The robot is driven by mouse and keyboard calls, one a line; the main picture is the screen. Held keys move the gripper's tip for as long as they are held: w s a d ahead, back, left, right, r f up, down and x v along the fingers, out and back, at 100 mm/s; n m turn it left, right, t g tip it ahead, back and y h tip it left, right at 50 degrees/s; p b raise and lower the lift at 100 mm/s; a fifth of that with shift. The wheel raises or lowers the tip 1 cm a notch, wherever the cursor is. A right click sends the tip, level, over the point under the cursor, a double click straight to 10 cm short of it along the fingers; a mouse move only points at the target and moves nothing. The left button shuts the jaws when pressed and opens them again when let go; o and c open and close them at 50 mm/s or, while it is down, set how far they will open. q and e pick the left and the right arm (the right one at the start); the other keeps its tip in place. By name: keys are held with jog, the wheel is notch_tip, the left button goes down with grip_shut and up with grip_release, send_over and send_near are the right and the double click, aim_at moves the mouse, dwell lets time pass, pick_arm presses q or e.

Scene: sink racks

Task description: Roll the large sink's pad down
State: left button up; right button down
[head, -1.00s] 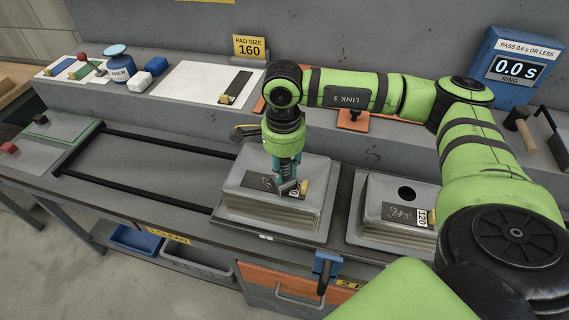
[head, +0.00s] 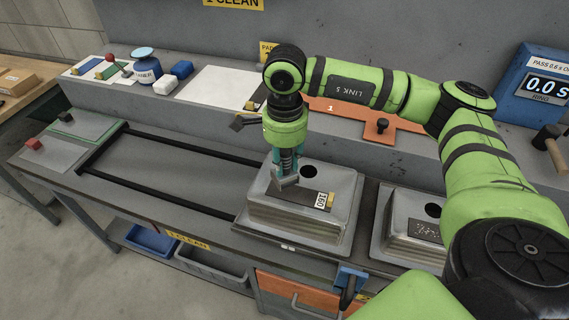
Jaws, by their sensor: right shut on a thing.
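The large sink (head: 345,228) lies upside down on the bench, a stepped grey block with a round hole in its top. Its pad (head: 292,197) is a dark strip lying on that top, with a white 160 label (head: 321,200) and a yellow tab at its right end. My right gripper (head: 285,172) points down over the pad's left part. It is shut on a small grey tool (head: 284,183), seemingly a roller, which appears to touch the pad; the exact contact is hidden. My left gripper is out of view.
A smaller sink (head: 400,238) stands to the right. Black rails (head: 160,191) and open bench lie to the left. A blue clamp (head: 350,277) sits at the front edge.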

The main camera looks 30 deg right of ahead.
notch_tip(320, 180, up, 2)
jog(key=shift+p, duration=0.35)
jog(key=shift+w+a+r+p, duration=0.1)
jog(key=shift+w+r+p, duration=0.1)
jog(key=shift+r, duration=0.15)
jog(key=shift+w+a+r+p, duration=0.1)
jog(key=shift+r+p, duration=0.1)
jog(key=shift+r, duration=0.15)
jog(key=shift+s+d+r, duration=0.15)
jog(key=shift+s+r, duration=0.05)
jog(key=shift+r, duration=0.3)
jog(key=shift+f, duration=0.15)
